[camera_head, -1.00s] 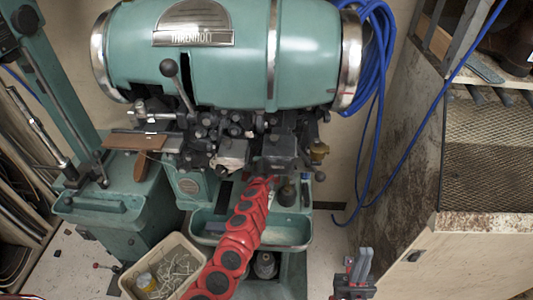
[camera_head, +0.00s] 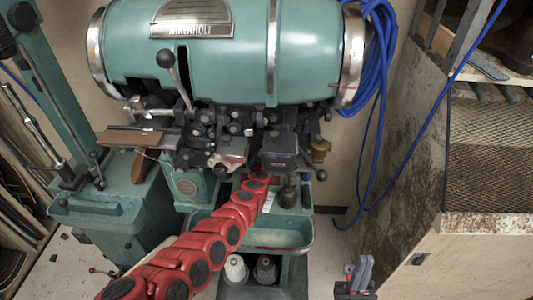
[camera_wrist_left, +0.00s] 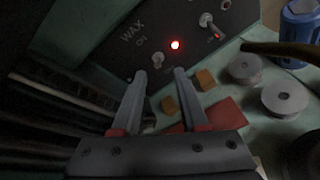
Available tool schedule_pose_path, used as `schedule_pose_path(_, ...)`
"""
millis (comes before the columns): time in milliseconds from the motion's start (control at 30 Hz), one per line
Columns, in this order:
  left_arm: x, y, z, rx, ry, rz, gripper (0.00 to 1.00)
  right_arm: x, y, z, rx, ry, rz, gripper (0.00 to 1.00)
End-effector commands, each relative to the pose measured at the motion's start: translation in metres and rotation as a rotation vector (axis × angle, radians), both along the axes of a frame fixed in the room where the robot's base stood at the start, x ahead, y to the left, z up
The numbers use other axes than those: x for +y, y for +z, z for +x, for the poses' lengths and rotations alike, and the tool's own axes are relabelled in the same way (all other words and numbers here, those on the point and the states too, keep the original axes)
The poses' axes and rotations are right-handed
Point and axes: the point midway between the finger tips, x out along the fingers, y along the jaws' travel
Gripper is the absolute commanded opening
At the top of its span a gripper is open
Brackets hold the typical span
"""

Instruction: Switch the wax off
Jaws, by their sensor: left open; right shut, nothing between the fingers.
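In the left wrist view a dark panel (camera_wrist_left: 110,62) carries the white word WAX with ON below it. A small metal toggle switch (camera_wrist_left: 157,60) stands beside this lettering, and a red lamp (camera_wrist_left: 175,45) glows to its right. My left gripper (camera_wrist_left: 160,74) is open, its two fingertips just below the toggle in the picture; I cannot tell whether they touch it. In the head view my red and black left arm reaches to the green machine (camera_head: 250,65), where its gripper is hidden. My right gripper (camera_head: 358,272) is shut and empty at the bottom.
A second toggle (camera_wrist_left: 207,22) with a small red light sits farther right on the panel. Round spools (camera_wrist_left: 285,97), tan blocks and a blue container (camera_wrist_left: 300,28) lie nearby. A green tray (camera_head: 270,235) is below the machine; a rusty cabinet (camera_head: 480,225) stands right.

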Motion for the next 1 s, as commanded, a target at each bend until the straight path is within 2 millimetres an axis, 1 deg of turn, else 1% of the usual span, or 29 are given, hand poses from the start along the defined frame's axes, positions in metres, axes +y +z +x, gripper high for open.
schedule_pose_path(33, -0.003, -0.003, 0.006, -0.004, -0.004, 0.006, 0.43, 0.000, -0.007, 0.000, 0.000, 0.000, 0.000, 0.00)
schedule_pose_path(133, -0.002, -0.001, 0.017, -0.011, -0.001, 0.002, 0.43, 0.000, -0.012, 0.000, 0.000, 0.000, 0.000, 0.00)
schedule_pose_path(200, -0.002, -0.009, 0.021, -0.005, -0.001, 0.005, 0.43, 0.000, -0.019, 0.000, 0.000, 0.000, 0.000, 0.00)
schedule_pose_path(400, -0.002, -0.009, 0.034, -0.007, -0.001, 0.002, 0.43, 0.000, -0.027, 0.000, 0.000, 0.000, 0.000, 0.00)
schedule_pose_path(800, -0.001, -0.008, 0.037, -0.006, 0.002, -0.003, 0.43, 0.000, -0.028, 0.000, 0.000, 0.000, 0.000, 0.00)
schedule_pose_path(833, -0.001, -0.008, 0.037, -0.006, 0.002, -0.003, 0.42, 0.000, -0.028, 0.000, 0.000, 0.000, 0.000, 0.00)
schedule_pose_path(967, -0.001, -0.008, 0.037, -0.006, 0.001, -0.002, 0.18, 0.000, -0.028, 0.000, 0.000, 0.000, 0.000, 0.00)
schedule_pose_path(1000, -0.001, -0.008, 0.037, -0.007, 0.002, -0.002, 0.11, 0.000, -0.028, 0.000, 0.000, 0.000, 0.000, 0.00)
